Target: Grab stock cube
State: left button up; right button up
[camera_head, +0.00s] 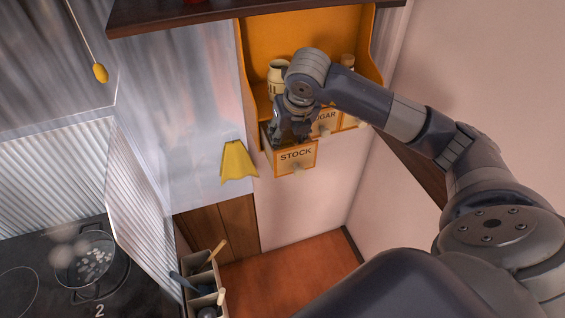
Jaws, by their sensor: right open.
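A small drawer labelled STOCK (296,156) is pulled out from the orange wall shelf. My right gripper (291,136) points down over the drawer's opening, with its fingertips at or just inside it. It is open. No stock cube can be made out; the drawer's inside is mostly hidden by the gripper. My left gripper is not in view.
The orange shelf (262,50) holds a cream jar (277,78) and a drawer labelled with sugar (325,122). A yellow cloth (238,162) hangs to the left. A pot (92,262) stands on the stove at lower left, near a utensil box (222,297).

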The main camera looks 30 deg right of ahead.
aim_at(285, 143)
jog(key=shift+p+x, duration=0.4)
jog(key=shift+x, duration=0.6)
jog(key=shift+w+d+f, duration=0.1)
jog(key=shift+d+f, duration=0.05)
jog(key=shift+f, duration=0.35)
jog(key=shift+c, duration=0.3)
jog(key=c, duration=0.4)
jog(key=shift+c, duration=0.3)
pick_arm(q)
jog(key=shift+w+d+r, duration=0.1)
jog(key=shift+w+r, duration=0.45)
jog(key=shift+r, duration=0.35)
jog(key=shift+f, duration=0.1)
